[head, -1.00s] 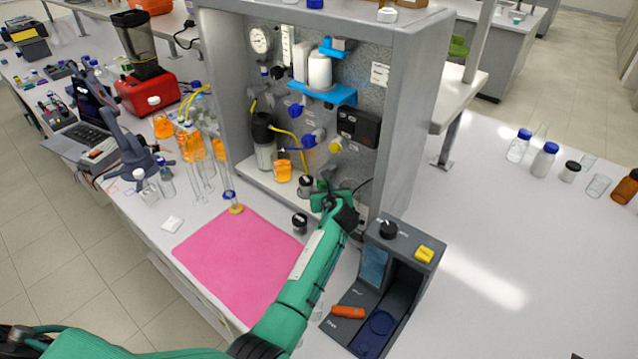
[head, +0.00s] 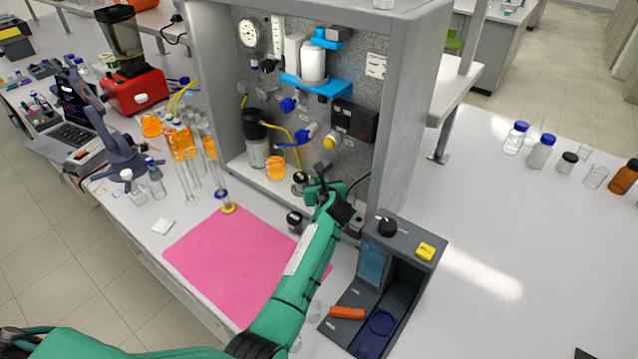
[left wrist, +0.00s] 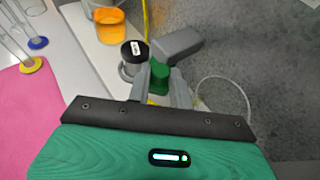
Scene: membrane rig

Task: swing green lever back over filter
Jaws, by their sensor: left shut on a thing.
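My left gripper (head: 318,190) reaches into the open front of the grey rig, low beside its right wall. In the left wrist view, its two grey fingers (left wrist: 160,88) are closed on the green lever (left wrist: 160,72), whose green grip shows between them. A grey block (left wrist: 178,43) sits just beyond the lever. I cannot make out the filter; the gripper hides much of this spot. My right gripper is not in view.
An orange beaker (head: 275,167) stands left of the gripper on the rig floor. A dark-capped jar (head: 294,220) stands in front, near the pink mat (head: 225,255). A dark grey instrument (head: 402,262) stands close to the right of my arm. A thin cable (left wrist: 215,78) loops right of the fingers.

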